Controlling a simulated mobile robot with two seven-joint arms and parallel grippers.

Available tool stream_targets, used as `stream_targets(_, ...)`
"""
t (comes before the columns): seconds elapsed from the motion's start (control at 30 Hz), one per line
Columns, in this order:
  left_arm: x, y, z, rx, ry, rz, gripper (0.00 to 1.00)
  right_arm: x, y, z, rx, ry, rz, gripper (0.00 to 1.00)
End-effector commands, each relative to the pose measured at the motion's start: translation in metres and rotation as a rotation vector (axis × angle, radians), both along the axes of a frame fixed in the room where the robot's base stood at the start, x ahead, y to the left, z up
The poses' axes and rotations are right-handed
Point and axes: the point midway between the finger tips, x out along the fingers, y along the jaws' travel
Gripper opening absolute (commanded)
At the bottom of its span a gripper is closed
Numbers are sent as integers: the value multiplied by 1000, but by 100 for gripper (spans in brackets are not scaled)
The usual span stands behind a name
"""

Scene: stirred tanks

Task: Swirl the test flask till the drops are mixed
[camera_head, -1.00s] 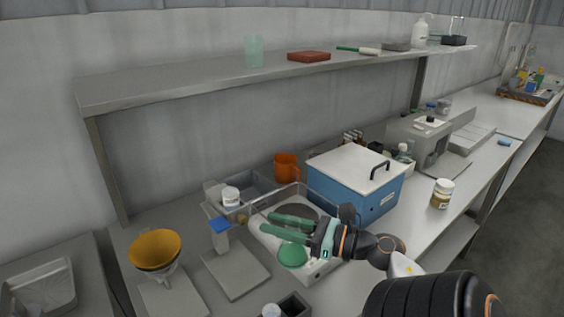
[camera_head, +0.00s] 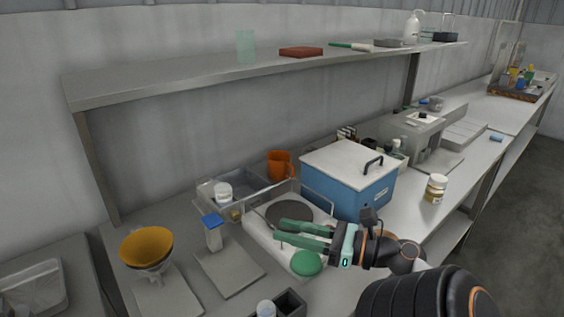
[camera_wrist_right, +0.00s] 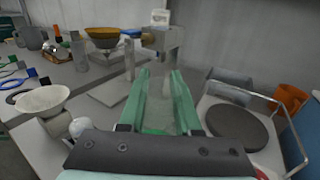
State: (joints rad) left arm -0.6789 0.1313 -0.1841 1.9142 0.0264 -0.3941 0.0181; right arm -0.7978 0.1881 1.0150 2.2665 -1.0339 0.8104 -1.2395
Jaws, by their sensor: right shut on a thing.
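My right gripper (camera_head: 281,230) is shut on the test flask (camera_head: 306,262); it reaches in from the right with its two green fingers pointing left. The flask is clear glass, so its body is hard to make out; a rounded green part shows just below the fingers. In the right wrist view the clear flask (camera_wrist_right: 160,105) stands between the fingers of the gripper (camera_wrist_right: 160,75), with green low down. It is held at the front of the white hotplate stirrer with a dark round plate (camera_head: 289,214). Whether the green is evenly mixed cannot be told. My left gripper is not in view.
A blue box with a white lid (camera_head: 350,180) stands right of the stirrer. A clear tray (camera_head: 253,187) and an orange mug (camera_head: 279,166) are behind. A shelf (camera_head: 180,75) runs above.

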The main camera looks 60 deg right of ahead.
Motion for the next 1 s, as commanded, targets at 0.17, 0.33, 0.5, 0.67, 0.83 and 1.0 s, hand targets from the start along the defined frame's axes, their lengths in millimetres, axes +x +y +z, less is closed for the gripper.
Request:
stream_targets(0.17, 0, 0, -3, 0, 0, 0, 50, -3, -10, 0, 0, -1, 0, 0)
stream_targets(0.33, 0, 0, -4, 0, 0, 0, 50, -5, -19, 1, -1, -2, 2, 0)
stream_targets(0.5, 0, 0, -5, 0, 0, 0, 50, -1, -31, 0, 0, -2, 1, 0)
stream_targets(0.67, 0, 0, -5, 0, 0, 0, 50, 3, -37, 1, 1, -3, 1, 0)
stream_targets(0.83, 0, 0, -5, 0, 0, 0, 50, 13, -44, 1, -2, -2, 2, 0)
stream_targets(1.0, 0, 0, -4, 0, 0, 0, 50, 21, -46, 1, 2, -3, 2, 0)
